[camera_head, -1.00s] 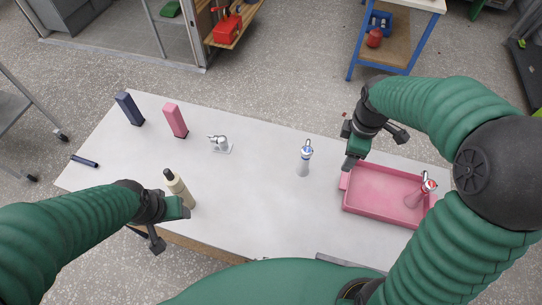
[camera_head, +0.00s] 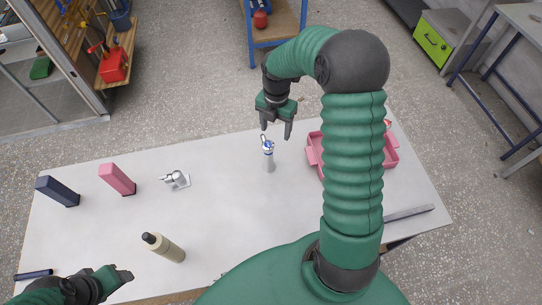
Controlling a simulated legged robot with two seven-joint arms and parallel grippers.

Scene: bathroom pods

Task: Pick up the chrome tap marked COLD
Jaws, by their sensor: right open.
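A chrome tap with a blue mark (camera_head: 268,154) stands upright on the white table; its lettering is too small to read. My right gripper (camera_head: 276,128) is open and empty, pointing down just beyond and above this tap's top, with no clear contact. A red-marked tap (camera_head: 388,122) is in the pink tray at right, almost wholly hidden by my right arm. A low chrome fitting (camera_head: 175,180) stands left of the blue-marked tap. My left gripper (camera_head: 118,279) is at the lower left, apart from the cream bottle; its jaw opening is unclear.
The pink tray (camera_head: 314,150) is partly behind my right arm. The table (camera_head: 225,215) is clear around the blue-marked tap.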

